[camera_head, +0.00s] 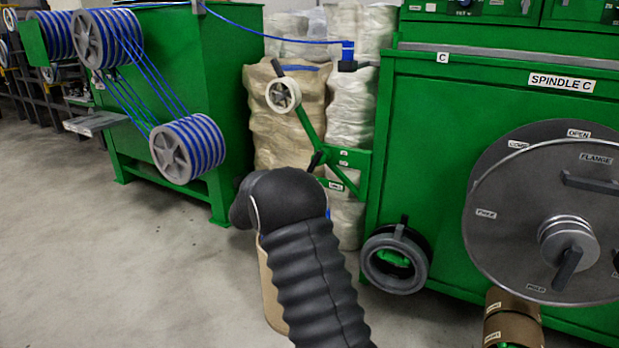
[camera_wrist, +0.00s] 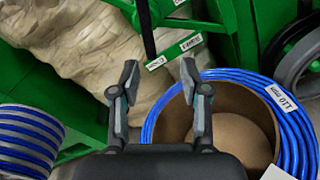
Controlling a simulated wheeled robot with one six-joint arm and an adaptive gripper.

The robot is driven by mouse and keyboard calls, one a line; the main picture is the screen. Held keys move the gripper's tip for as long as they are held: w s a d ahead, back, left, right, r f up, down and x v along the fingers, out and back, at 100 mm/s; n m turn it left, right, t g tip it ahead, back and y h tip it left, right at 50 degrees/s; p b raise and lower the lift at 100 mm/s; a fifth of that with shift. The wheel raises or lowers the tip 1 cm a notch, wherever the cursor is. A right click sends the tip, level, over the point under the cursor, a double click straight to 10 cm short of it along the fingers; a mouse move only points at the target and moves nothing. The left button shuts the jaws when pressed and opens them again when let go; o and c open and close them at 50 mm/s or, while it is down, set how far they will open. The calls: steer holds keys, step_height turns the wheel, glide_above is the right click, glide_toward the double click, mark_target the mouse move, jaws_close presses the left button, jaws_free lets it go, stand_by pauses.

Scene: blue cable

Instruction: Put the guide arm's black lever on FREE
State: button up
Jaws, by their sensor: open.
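The guide arm (camera_head: 310,126) is a green bar with a pale wheel (camera_head: 283,95) at its upper end, fixed beside the spindle C cabinet. Its black lever (camera_head: 315,161) sits at the arm's base; in the wrist view the lever (camera_wrist: 147,30) hangs down at top centre, its lower end close to the left white label (camera_wrist: 157,63). Another white label (camera_wrist: 191,42) sits to its right; I cannot read either surely. My gripper (camera_wrist: 160,77) is open and empty, with the lever's end beyond the fingers, apart from them. In the head view my arm hides the gripper.
In the wrist view a blue cable coil (camera_wrist: 293,110) around a brown drum lies close to the right finger. Beige sacks (camera_head: 290,130) stand behind the guide arm. The spindle C cabinet (camera_head: 440,130) with its grey flange (camera_head: 515,240) is at right. Open floor (camera_head: 110,250) lies left.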

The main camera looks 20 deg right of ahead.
steer(key=shift+n+t, duration=0.5)
steer(key=shift+n, duration=0.3)
steer(key=x, duration=0.5)
steer(key=w+a+f+x, duration=0.1)
steer(key=x, duration=0.3)
steer(key=w+f+x, duration=0.1)
steer(key=x, duration=0.4)
steer(key=shift+w+f, duration=0.15)
jaws_close()
